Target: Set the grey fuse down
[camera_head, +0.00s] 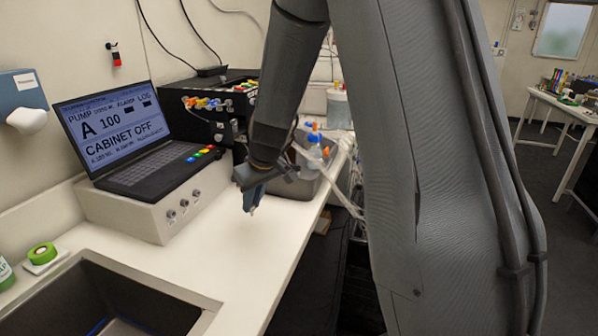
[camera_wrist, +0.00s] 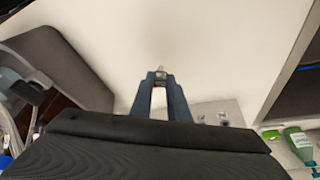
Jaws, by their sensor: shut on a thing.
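My gripper (camera_head: 253,202) hangs over the white counter in the head view, fingers pointing down. In the wrist view my gripper (camera_wrist: 160,82) has its two blue-grey fingertips closed together on the small grey fuse (camera_wrist: 160,71). The fuse's tip sticks out past the fingertips, with bare white counter (camera_wrist: 210,50) beyond it. I cannot tell whether the fuse touches the counter. In the head view the fuse is too small to make out clearly.
A laptop (camera_head: 150,140) on a white control box (camera_head: 150,215) stands left of my gripper. A grey tray (camera_head: 312,185) with bottles is behind. The counter (camera_head: 245,245) just in front is clear.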

